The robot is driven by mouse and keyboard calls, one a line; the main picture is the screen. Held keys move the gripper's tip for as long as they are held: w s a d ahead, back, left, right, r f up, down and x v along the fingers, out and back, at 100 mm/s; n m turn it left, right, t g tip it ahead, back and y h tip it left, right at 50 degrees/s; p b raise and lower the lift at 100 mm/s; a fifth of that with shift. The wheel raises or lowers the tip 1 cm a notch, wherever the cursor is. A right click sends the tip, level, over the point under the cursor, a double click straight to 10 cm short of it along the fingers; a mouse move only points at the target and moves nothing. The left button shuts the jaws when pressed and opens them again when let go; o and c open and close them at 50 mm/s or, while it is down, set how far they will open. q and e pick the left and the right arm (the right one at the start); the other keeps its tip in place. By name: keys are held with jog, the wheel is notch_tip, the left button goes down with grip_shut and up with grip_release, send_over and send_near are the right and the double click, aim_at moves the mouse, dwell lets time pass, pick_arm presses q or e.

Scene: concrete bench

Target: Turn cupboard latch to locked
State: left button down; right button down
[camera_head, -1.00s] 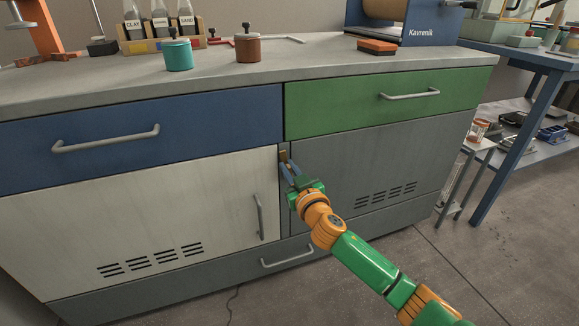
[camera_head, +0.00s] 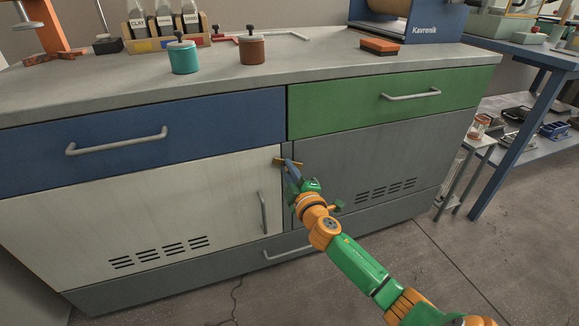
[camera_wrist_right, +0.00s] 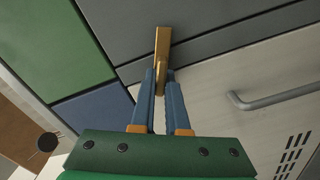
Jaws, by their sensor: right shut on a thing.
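The brass cupboard latch (camera_head: 279,160) sits at the top of the narrow grey strip between the white door (camera_head: 190,200) and the grey panel (camera_head: 370,155). It lies about level, its left end reaching over the white door's upper right corner. My right gripper (camera_head: 289,163) is shut on the latch, its blue fingers hiding the middle of it. My left gripper is not in view.
The blue drawer (camera_head: 200,115) and green drawer (camera_head: 340,95) are just above the latch. The white door's grey handle (camera_head: 263,212) is below left. A teal pot (camera_head: 183,58) and a brown pot (camera_head: 251,50) stand on the bench top. The floor in front is clear.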

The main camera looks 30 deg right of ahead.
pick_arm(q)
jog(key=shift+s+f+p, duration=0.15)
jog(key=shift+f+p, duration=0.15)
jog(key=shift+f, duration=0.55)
pick_arm(e)
jog(key=n, duration=0.5)
jog(key=shift+f, duration=0.2)
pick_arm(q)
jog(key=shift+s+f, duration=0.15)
pick_arm(e)
jog(key=c, duration=0.9)
grip_release()
jog(key=shift+a, duration=0.1)
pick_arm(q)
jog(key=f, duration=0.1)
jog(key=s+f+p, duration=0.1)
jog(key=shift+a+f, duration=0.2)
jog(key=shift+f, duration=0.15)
pick_arm(e)
jog(key=v, duration=0.7)
jog(key=shift+f, duration=0.1)
